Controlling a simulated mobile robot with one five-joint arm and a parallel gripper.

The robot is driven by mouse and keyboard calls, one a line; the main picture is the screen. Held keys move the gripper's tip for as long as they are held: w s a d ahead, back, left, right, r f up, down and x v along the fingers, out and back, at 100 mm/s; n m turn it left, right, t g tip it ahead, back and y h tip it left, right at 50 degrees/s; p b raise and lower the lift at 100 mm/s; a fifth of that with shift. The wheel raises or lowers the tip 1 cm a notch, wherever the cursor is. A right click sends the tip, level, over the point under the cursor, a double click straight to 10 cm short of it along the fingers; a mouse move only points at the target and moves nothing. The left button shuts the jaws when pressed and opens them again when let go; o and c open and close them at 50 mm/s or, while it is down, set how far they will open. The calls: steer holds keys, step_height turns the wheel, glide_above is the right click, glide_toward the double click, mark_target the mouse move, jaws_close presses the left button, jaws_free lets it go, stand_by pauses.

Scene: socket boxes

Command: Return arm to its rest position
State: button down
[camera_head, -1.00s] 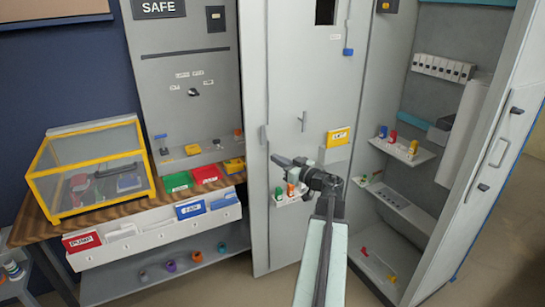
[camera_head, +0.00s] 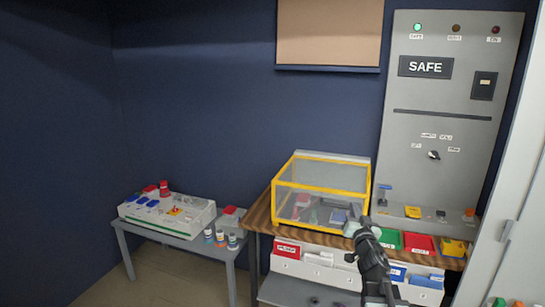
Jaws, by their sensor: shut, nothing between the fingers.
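My arm reaches up from the lower edge of the head view, right of the middle. My gripper (camera_head: 355,212) is at its upper end, shut and empty. It appears in front of the lower right corner of the yellow-framed clear box (camera_head: 322,190). I cannot tell how far apart they are. My arm also covers part of the white bin row below the bench.
The wooden bench (camera_head: 258,215) carries the clear box, a green tray (camera_head: 388,238) and a red tray (camera_head: 420,244). A grey SAFE panel (camera_head: 450,110) stands behind. A small side table (camera_head: 180,240) is at left. Bare floor (camera_head: 150,285) shows at lower left.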

steer(key=s+a+f+m+g+h, duration=0.1)
steer(key=s+a+f+g, duration=0.3)
steer(key=f, duration=0.4)
steer(key=s+a+f+m+g+h, duration=0.1)
steer(key=s+a+f+g, duration=0.3)
steer(key=f, duration=0.5)
steer(key=s+a+f+n+g+y, duration=0.1)
steer(key=s+f+n+g, duration=0.1)
steer(key=s, duration=0.3)
steer(key=s+a+f+n+g+y, duration=0.1)
steer(key=s+a+f+n+g, duration=0.1)
steer(key=s+f+g, duration=0.2)
steer(key=s+a+f+n+g+y, duration=0.1)
steer(key=s+a+f+n+g, duration=0.1)
steer(key=s+g, duration=0.3)
steer(key=s+f, duration=0.1)
steer(key=s, duration=0.2)
steer(key=shift+s+a, duration=0.2)
steer(key=shift+a, duration=0.05)
steer(key=shift+d, duration=0.15)
